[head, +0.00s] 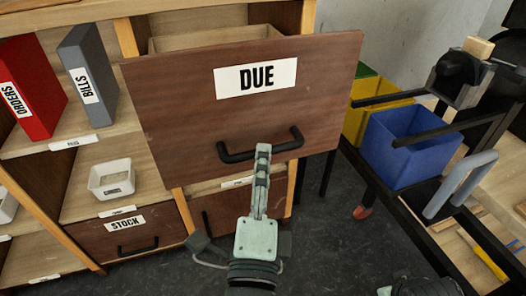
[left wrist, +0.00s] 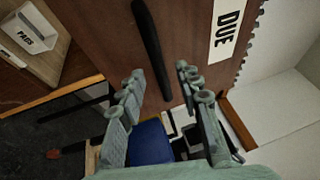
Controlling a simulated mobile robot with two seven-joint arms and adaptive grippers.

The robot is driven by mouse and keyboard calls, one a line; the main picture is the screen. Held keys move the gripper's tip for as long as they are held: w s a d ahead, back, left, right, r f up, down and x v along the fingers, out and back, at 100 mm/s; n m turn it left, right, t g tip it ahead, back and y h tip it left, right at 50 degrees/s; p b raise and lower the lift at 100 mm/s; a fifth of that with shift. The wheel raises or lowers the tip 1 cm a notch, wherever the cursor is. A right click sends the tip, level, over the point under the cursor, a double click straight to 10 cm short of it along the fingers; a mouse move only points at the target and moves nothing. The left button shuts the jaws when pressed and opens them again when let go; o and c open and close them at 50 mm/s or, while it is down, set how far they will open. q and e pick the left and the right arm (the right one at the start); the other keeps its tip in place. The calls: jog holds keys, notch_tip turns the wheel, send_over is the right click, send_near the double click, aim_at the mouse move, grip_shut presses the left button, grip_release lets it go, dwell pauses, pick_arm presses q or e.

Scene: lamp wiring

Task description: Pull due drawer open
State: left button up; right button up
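The DUE drawer (head: 250,110) has a brown front with a white label (head: 256,77) and a black bar handle (head: 232,155). It stands pulled out from the cabinet, with part of its pale inside (head: 215,40) showing behind the front.
A STOCK drawer (head: 175,230) sits shut low in the cabinet. Red (head: 35,85) and grey (head: 88,75) binders and a white tray (head: 110,180) stand on shelves. Right of the drawer, a black-framed cart carries blue (head: 410,150) and yellow (head: 375,105) bins. Dark floor (head: 330,240) is free in front.

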pick_arm(q)
jog(key=v, duration=0.4)
dwell(0.4)
jog(key=w+a+f+n+g+y+p, duration=0.1)
jog(key=w+a+f+n+g+y, duration=0.2)
jog(key=a+f+n, duration=0.5)
jog(key=w+a+f+n+g+y, duration=0.25)
jog(key=a+f+g, duration=0.3)
jog(key=f, duration=0.35)
jog(key=s+a+f+n+g+h+p, duration=0.1)
jog(key=s+a+f+n+g, duration=0.3)
jog(key=s+a+f, duration=0.2)
jog(key=s+a+f+n+g+h+p, duration=0.1)
jog(key=s+a+f+n+g, duration=0.2)
jog(key=s+a+f, duration=0.4)
notch_tip(320, 180, down, 4)
jog(key=shift+a+n+g, duration=0.25)
jog(key=shift+n+g, duration=0.1)
jog(key=shift+g, duration=0.4)
pick_arm(e)
jog(key=s+a+x, duration=0.1)
jog(key=x, duration=0.5)
jog(key=shift+f+g, duration=0.3)
jog(key=shift+f, duration=0.25)
